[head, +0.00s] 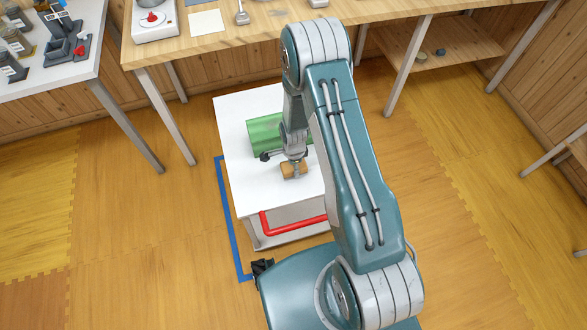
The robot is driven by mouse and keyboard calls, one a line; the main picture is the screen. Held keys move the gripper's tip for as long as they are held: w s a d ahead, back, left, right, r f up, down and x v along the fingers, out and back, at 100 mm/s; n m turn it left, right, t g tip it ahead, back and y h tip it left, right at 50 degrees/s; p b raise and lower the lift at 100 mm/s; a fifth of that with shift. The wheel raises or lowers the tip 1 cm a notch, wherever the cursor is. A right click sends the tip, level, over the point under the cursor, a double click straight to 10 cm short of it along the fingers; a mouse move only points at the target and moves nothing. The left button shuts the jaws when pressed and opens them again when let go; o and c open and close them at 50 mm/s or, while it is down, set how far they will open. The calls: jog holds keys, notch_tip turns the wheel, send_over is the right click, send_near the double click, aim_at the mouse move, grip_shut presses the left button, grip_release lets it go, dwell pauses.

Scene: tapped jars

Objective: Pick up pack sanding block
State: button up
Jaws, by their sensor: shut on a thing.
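The sanding block (289,171) is a small tan-brown block at the middle of the white cart top, in the head view. My gripper (294,166) points down over it and is shut on it. The fingers cover part of the block. I cannot tell whether the block touches the cart top or is just above it.
A green box or roll (264,133) lies on the white cart (236,112) right behind my gripper. The cart has a red handle (264,224) at its front. A wooden bench (280,28) runs along the back, and a white table (85,62) stands at the left.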

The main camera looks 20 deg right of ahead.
jog(key=s+a+r, duration=0.3)
jog(key=s+r, duration=0.7)
jog(key=s, duration=0.3)
jog(key=shift+s+a, duration=0.25)
jog(key=shift+a, duration=0.05)
jog(key=shift+r, duration=0.1)
